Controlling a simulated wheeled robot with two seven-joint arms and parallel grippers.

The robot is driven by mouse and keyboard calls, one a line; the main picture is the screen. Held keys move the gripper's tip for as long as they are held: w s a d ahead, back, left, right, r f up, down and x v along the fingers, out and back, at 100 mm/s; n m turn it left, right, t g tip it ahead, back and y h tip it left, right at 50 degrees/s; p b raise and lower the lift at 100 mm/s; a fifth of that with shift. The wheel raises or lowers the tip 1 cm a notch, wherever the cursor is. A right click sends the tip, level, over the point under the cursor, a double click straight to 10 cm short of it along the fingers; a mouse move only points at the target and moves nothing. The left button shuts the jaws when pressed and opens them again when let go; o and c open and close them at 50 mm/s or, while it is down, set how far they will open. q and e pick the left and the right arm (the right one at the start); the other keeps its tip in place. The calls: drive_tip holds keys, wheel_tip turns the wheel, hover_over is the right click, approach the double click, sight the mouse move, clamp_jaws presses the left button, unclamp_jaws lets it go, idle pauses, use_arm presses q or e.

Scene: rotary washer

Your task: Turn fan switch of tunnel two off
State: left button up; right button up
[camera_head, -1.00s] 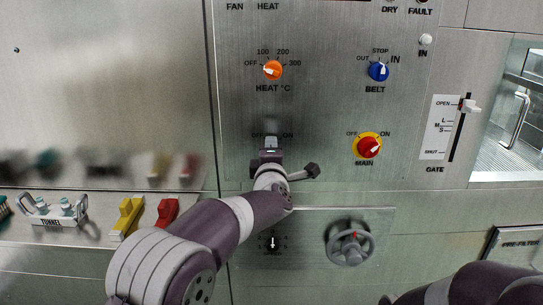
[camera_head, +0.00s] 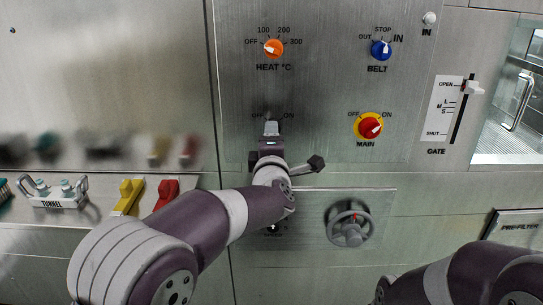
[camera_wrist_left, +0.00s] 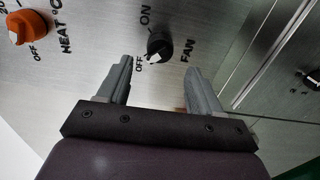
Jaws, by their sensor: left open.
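The fan switch is a round black knob (camera_wrist_left: 158,46) on the steel panel, with OFF and ON labels beside it in the left wrist view. Its white mark lies on the lower edge, nearer the OFF label. My left gripper (camera_wrist_left: 157,80) is open, with its fingers pointing at the panel on either side of the knob's line; I cannot tell whether they touch it. In the head view my left gripper (camera_head: 271,128) covers the knob just below the OFF and ON labels. My right arm shows at the lower right, its gripper out of view.
Nearby on the panel are the orange heat knob (camera_head: 274,48), blue belt knob (camera_head: 381,50), red and yellow main switch (camera_head: 369,126) and gate lever (camera_head: 473,88). A handwheel (camera_head: 349,226) is below right.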

use_arm(q)
drive_tip(key=s, duration=0.7)
drive_tip(key=shift+s, duration=0.25)
